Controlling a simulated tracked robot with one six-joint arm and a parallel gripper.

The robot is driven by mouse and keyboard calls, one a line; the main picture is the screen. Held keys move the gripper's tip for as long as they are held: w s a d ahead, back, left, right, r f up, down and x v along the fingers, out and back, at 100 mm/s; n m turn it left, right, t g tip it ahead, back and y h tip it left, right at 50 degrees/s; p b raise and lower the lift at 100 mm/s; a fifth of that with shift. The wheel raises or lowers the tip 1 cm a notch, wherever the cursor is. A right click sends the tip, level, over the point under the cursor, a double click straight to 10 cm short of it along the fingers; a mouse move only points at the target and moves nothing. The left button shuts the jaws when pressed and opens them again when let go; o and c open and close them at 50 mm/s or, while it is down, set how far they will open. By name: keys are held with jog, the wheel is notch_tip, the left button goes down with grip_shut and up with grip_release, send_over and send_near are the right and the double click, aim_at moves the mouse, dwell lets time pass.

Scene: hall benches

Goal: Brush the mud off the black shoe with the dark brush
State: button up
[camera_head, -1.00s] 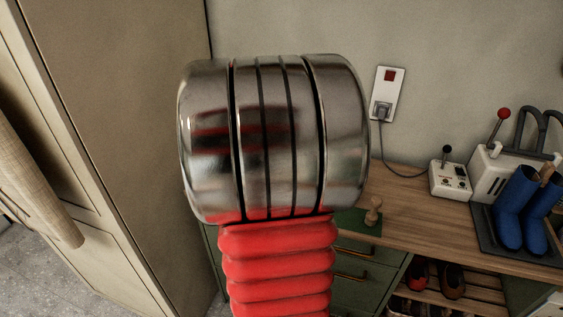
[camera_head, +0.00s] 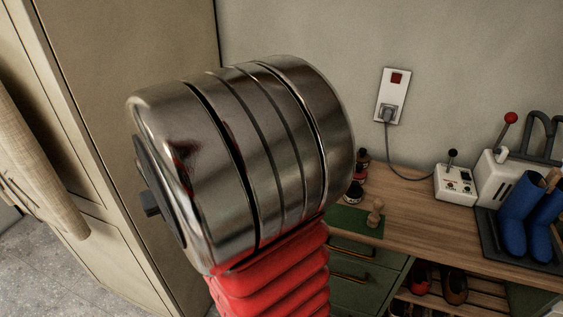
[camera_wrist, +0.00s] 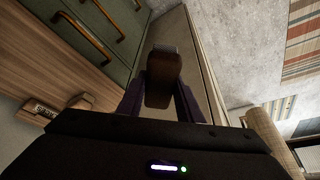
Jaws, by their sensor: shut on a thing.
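In the wrist view my gripper (camera_wrist: 162,88) is shut on a dark brown, rounded thing that looks like the dark brush (camera_wrist: 163,72), held between its two purple-dark fingers. In the head view my arm's large metal joint fills the middle and hides my gripper and the brush. I cannot make out the black shoe for certain in either view. A small dark shape (camera_wrist: 82,101) lies on the wooden top in the wrist view, too dim to identify.
A wooden bench (camera_head: 430,222) with green drawers (camera_head: 362,271) stands right of a tall beige cabinet (camera_head: 110,120). On it are a green mat (camera_head: 350,223) with a wooden knobbed thing (camera_head: 376,213), small jars (camera_head: 355,190), a white control box (camera_head: 455,184) and blue boots (camera_head: 515,225). Shoes (camera_head: 453,287) fill the shelf below.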

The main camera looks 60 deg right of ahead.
jog(key=w+a+f+n, duration=0.1)
jog(key=w+a+n, duration=0.1)
jog(key=a, duration=0.4)
jog(key=w+a+f+n+y, duration=0.1)
jog(key=w+a+n, duration=0.1)
jog(key=w+a, duration=0.3)
jog(key=w+a+f+n+y, duration=0.1)
jog(key=w+a+f+n, duration=0.1)
jog(key=a, duration=0.7)
jog(key=shift+w+t, duration=0.3)
jog(key=shift+w, duration=0.6)
jog(key=shift+s+f, duration=0.1)
jog(key=shift+s, duration=0.05)
